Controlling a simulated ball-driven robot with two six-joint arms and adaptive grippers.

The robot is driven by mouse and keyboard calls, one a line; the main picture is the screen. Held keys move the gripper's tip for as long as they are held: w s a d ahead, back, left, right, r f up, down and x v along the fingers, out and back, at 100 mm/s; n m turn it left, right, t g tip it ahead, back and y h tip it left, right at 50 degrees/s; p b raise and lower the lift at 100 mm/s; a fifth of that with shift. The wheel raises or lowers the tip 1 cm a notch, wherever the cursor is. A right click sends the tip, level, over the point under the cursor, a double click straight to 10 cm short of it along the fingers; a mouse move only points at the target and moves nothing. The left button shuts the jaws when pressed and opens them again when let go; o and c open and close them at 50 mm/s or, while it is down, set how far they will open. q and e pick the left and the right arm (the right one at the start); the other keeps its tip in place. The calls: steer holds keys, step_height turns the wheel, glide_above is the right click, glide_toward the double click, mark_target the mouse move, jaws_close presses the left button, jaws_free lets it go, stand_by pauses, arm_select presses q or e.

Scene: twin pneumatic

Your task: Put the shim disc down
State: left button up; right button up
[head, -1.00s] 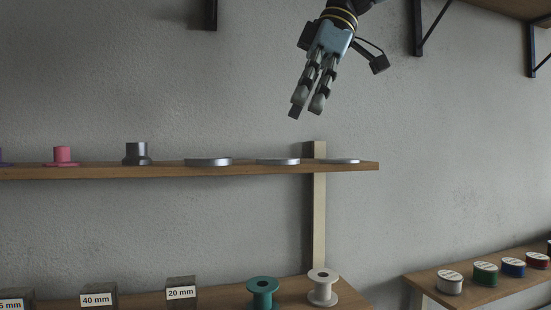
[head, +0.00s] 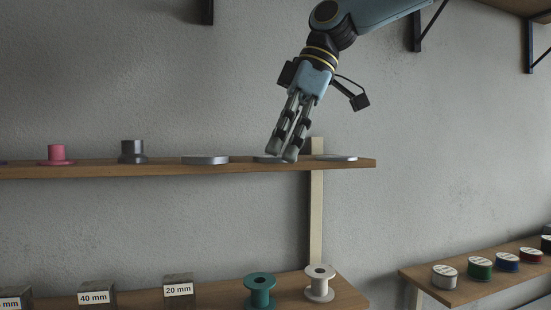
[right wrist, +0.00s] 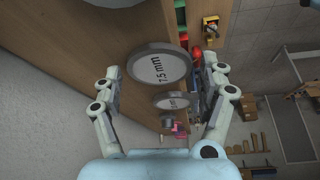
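Three flat grey discs lie on the upper wooden shelf: a left disc (head: 205,160), a middle disc (head: 262,159) and a right disc (head: 336,158). My right gripper (head: 281,156) points down at the middle disc, and its fingers partly hide it. In the right wrist view a disc marked 7.5 mm (right wrist: 158,69) sits between the spread fingers of my right gripper (right wrist: 162,72), with a gap on each side. A smaller-looking marked disc (right wrist: 178,102) lies beyond it. I cannot tell which is the shim disc. My left gripper is not in view.
The upper shelf (head: 200,170) also bears a grey stepped piece (head: 132,151) and a pink one (head: 57,154). Below are labelled blocks, a green spool (head: 259,291) and a white spool (head: 319,283). Several coloured spools stand at the right.

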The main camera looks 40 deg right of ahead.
mark_target(281, 156)
steer(key=c, duration=0.9)
steer(key=shift+w+r, duration=0.1)
steer(key=shift+r, duration=0.15)
steer(key=shift+c, duration=0.2)
step_height(281, 156, up, 4)
steer(key=shift+f, duration=0.1)
steer(key=s+d+r+b, duration=0.1)
steer(key=s+r+b, duration=0.4)
steer(key=s, duration=0.6)
step_height(281, 156, down, 20)
steer(key=b, duration=1.9)
steer(key=shift+d+r, duration=0.15)
steer(key=shift+d, duration=0.1)
